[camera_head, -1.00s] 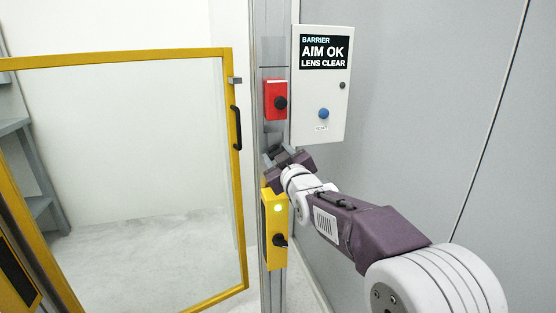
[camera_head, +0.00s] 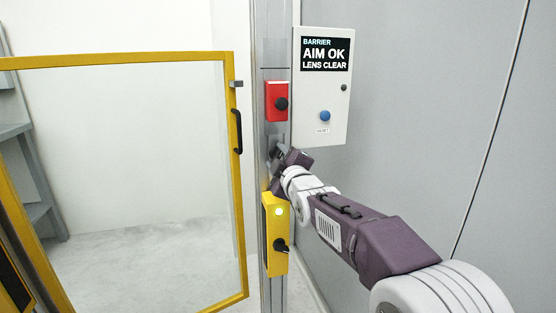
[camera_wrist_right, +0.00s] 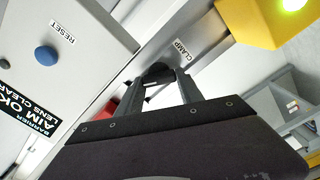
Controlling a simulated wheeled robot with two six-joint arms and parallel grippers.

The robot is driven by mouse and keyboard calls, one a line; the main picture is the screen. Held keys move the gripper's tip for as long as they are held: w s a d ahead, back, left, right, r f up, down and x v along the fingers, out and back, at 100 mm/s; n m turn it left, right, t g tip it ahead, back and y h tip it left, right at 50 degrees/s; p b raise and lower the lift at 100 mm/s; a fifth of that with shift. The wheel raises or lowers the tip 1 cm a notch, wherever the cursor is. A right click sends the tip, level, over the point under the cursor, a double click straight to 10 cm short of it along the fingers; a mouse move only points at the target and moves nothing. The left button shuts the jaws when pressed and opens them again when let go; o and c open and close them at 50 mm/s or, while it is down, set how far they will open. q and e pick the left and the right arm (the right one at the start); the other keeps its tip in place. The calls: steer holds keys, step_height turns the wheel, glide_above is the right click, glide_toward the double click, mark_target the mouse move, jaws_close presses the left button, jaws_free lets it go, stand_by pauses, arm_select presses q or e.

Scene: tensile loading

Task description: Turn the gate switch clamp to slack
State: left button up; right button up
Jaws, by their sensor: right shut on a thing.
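The gate switch clamp is the small dark grip (camera_wrist_right: 158,72) beside a white CLAMP label (camera_wrist_right: 182,50) on the metal post. My right gripper (camera_wrist_right: 165,88) is shut on it in the wrist view, one finger on each side. In the head view my right gripper (camera_head: 277,160) is at the post, between the red box and the yellow box, and hides the clamp. The clamp's exact angle cannot be told. My left gripper is not in view.
The yellow switch box (camera_head: 275,234) with a lit lamp and black knob is just below my gripper. The red box (camera_head: 276,101) is above. The yellow-framed gate (camera_head: 240,190) stands at left.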

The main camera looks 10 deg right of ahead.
stand_by(0.4)
steer(key=o, duration=1.4)
steer(key=s+p, duration=0.1)
steer(key=s, duration=0.8)
steer(key=shift+d, duration=0.15)
